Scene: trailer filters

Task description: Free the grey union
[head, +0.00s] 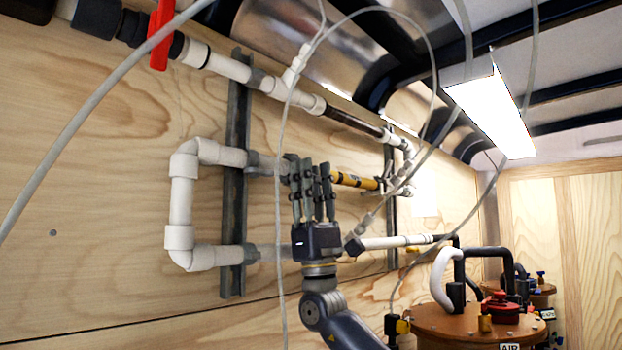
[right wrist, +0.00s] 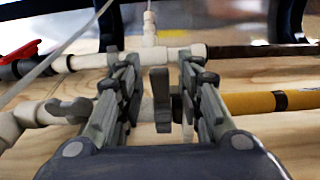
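A grey fitting that looks like the union (right wrist: 161,100) shows in the right wrist view as a grey collar on the middle pipe line, between my right gripper's fingers. In the head view the fingers mostly hide it. A grey fitting (head: 264,164) shows left of them, beside the strut. My right gripper (head: 312,172) points up in front of the middle pipe. In the right wrist view its fingers (right wrist: 155,75) stand apart on either side of the collar, with gaps visible. I cannot tell whether a finger touches it. My left gripper is not in view.
White pipe (head: 181,200) loops at left, and a yellow-banded pipe (head: 352,180) runs right. A metal strut (head: 236,180) backs the pipes on the plywood wall. Thin hoses (head: 280,130) hang near my gripper. A brown-topped tank (head: 460,322) stands lower right.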

